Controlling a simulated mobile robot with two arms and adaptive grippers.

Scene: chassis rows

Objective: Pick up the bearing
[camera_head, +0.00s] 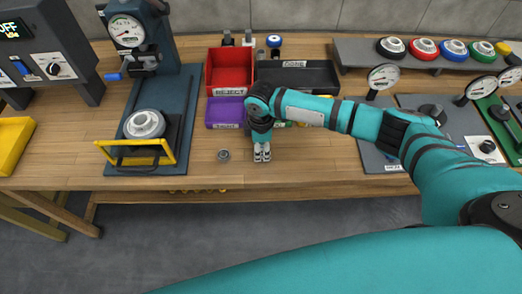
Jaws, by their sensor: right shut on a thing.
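A small grey metal ring (223,155), which looks like a bearing, lies on the wooden table near its front edge. My right gripper (262,153) points down over the table just right of the ring and apart from it. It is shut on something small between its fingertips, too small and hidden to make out. My left gripper is not in view.
A press (185,100) with a round silver housing (144,125) and yellow guard stands left. Red (229,91) and purple (216,112) bins and a dark tray (322,75) lie behind my gripper. Gauges and a rack (360,52) stand right. Table front left of the ring is clear.

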